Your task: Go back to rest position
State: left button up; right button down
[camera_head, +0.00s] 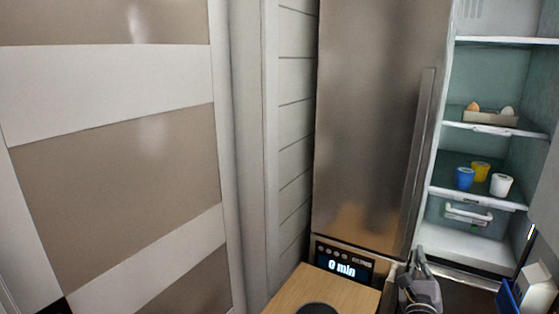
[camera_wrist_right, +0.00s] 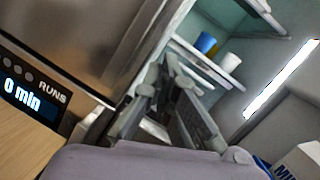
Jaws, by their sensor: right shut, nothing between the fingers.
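My right gripper (camera_head: 420,262) is low in the head view, in front of the bottom of the open fridge (camera_head: 470,243). Its fingers are shut and empty. In the right wrist view the gripper (camera_wrist_right: 168,75) points up toward the fridge shelves. It appears apart from the shelves and cups. My left gripper is in neither view.
Fridge shelves hold a tray of eggs (camera_head: 490,119), a blue cup (camera_head: 464,179), a yellow cup (camera_head: 481,171) and a white cup (camera_head: 501,186). A steel door (camera_head: 370,120) stands left, above a "0 min" display (camera_head: 342,270) and wooden surface (camera_head: 335,294). A carton (camera_head: 536,290) is right.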

jog(key=s+a+f+n+g+y, duration=0.1)
jog(key=s+a+f+n+y, duration=0.1)
jog(key=s+a+n+y, duration=0.4)
jog(key=s+a+f+n+g+y, duration=0.15)
jog(key=a+n+y, duration=0.25)
jog(key=a+n, duration=0.45)
jog(key=s+a+f+n+y, duration=0.1)
jog(key=s+a+n+y, duration=0.35)
jog(key=n, duration=0.55)
jog(key=s+a+f+n+g, duration=0.4)
jog(key=s+f+n+g, duration=0.1)
jog(key=s+f+n, duration=0.25)
jog(key=s+d+f+n+g+h, duration=0.3)
jog(key=s+d+f+g+h, duration=0.15)
jog(key=s, duration=0.55)
jog(key=s+d+f+n+g+h, duration=0.3)
jog(key=s+d+f+g, duration=0.15)
jog(key=s, duration=0.65)
notch_tip(320, 180, down, 25)
jog(key=s, duration=0.1)
jog(key=s+d+f+g, duration=0.1)
jog(key=s+d+f, duration=0.1)
jog(key=s+f, duration=1.5)
jog(key=shift+d, duration=0.35)
